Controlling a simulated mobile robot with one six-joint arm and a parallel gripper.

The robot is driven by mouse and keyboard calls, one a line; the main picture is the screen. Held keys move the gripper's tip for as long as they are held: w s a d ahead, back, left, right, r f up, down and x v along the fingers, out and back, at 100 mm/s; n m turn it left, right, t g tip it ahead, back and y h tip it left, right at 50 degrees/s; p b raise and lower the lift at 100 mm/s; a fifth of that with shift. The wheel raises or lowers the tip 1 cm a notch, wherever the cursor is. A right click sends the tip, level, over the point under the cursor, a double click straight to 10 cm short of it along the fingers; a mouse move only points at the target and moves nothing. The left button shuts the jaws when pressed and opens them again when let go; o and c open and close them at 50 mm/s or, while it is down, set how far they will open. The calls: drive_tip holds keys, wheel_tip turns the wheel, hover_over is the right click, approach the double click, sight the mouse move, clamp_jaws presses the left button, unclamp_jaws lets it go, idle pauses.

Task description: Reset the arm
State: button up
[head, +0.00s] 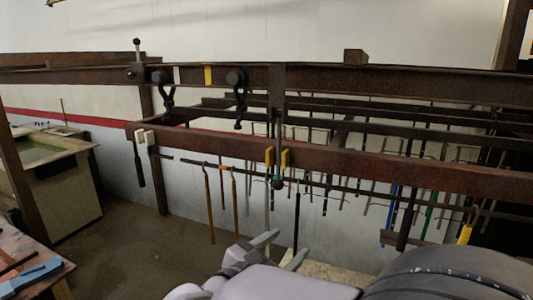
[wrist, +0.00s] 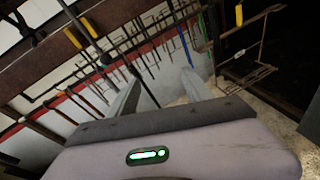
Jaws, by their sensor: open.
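My gripper (head: 281,249) shows at the bottom centre of the head view, in front of and below the rack. Its two grey fingers are spread apart with nothing between them. In the wrist view the gripper (wrist: 158,88) also shows open and empty, with the rack and hanging rods beyond it. My arm fills the lower right of the head view and hides part of the floor.
A rusty rail rack (head: 400,168) spans the view, with hooks (head: 240,95) and several hanging rods. Yellow blocks (head: 285,158) sit on the front rail. A greenish tub (head: 60,180) and a wooden table (head: 30,265) stand left. Floor (head: 140,250) is clear between.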

drive_tip(key=s+d+f+m+g+y+b, duration=0.2)
drive_tip(key=s+d+f+m+g+b, duration=0.65)
drive_tip(key=s+d+f+m, duration=0.6)
drive_tip(key=s+a+f+m+t+y+b, duration=0.1)
drive_tip(key=s+a+f+m+y+b, duration=0.6)
drive_tip(key=m, duration=0.9)
drive_tip(key=shift+s+a+f+y+b, duration=0.3)
drive_tip(key=shift+s+a+y, duration=0.25)
drive_tip(key=shift+y, duration=0.55)
drive_tip(key=shift+o, duration=0.4)
drive_tip(key=shift+w, duration=0.1)
